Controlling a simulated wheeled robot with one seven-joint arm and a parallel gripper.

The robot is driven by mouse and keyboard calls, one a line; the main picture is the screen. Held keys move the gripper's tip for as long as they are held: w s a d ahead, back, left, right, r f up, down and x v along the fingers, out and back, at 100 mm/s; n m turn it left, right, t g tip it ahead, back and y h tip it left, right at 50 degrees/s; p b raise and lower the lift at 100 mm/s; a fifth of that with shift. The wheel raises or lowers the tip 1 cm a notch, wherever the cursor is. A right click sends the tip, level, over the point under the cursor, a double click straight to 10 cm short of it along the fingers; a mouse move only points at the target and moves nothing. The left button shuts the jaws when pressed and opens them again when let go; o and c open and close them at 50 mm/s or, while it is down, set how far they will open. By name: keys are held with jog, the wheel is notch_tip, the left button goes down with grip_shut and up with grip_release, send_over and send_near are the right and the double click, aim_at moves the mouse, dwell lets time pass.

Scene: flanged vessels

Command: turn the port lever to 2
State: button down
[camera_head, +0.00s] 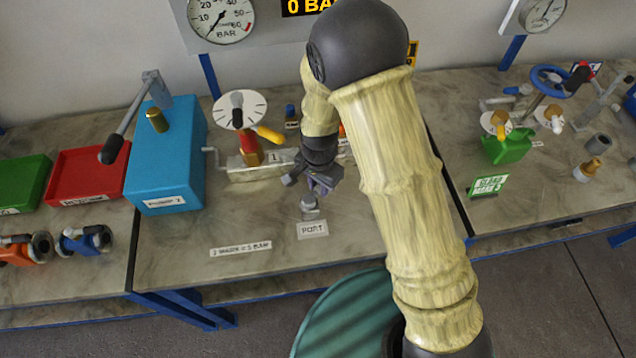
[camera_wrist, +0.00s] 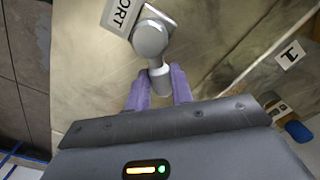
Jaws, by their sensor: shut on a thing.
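The port lever (camera_wrist: 151,42) is a grey metal piece with a round hub and a short cylindrical arm, beside a white PORT label (camera_wrist: 120,14) in the wrist view. In the head view the lever (camera_head: 309,212) stands just behind the PORT label (camera_head: 312,230). My gripper (camera_wrist: 160,86) has its purple fingers on either side of the lever's arm and is shut on it. No 2 label is visible near the lever.
A blue pump box (camera_head: 172,160) with a black-handled lever stands left. A pressure gauge (camera_head: 221,18) hangs on the wall.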

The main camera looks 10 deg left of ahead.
aim_at(319, 187)
jog(key=c, duration=1.2)
grip_release()
jog(key=shift+r, duration=0.1)
notch_tip(319, 187, up, 17)
jog(key=b, duration=0.1)
jog(key=shift+r, duration=0.15)
